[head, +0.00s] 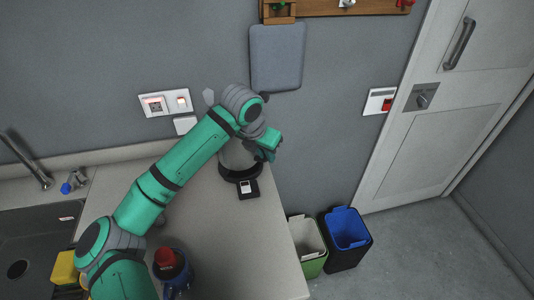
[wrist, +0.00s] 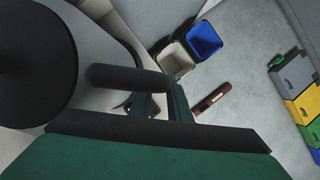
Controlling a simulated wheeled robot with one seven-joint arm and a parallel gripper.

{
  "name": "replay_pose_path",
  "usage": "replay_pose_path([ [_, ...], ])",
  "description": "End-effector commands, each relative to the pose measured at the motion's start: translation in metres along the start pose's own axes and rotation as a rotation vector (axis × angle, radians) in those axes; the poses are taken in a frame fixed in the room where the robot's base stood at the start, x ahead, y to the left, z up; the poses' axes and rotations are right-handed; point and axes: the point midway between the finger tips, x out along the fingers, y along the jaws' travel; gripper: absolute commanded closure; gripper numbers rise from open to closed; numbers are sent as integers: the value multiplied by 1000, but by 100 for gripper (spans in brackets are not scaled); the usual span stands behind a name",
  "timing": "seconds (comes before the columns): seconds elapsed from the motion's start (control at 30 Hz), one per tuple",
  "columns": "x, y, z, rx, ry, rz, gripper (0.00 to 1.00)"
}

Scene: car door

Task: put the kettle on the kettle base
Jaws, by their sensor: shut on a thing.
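The kettle (head: 236,154) has a pale grey body and is partly hidden behind my arm in the head view. Its black lid (wrist: 35,60) and black handle (wrist: 125,78) fill the left of the wrist view. My gripper (head: 268,152) is shut on the kettle at its handle side. The kettle base (head: 249,188) is black, with a small light panel at its front, and lies on the counter near the wall. The kettle is upright, directly over the round part of the base. I cannot tell whether its bottom touches the base or hovers just above it.
The grey counter (head: 225,240) is clear in front of the base. A blue item with a red top (head: 170,268) stands at the front left, near the sink (head: 30,235). Two bins (head: 346,232) stand on the floor beyond the counter's right edge. A wall socket (head: 165,103) is behind.

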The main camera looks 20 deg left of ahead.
Motion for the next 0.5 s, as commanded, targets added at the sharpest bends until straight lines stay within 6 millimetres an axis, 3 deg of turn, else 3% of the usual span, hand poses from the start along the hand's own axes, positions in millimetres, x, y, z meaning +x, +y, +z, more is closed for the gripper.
replay_pose_path([
  [0.3, 31, 5, -8, 0, -2, 1, 100],
  [0.5, 36, 5, -9, 1, -3, 3, 100],
])
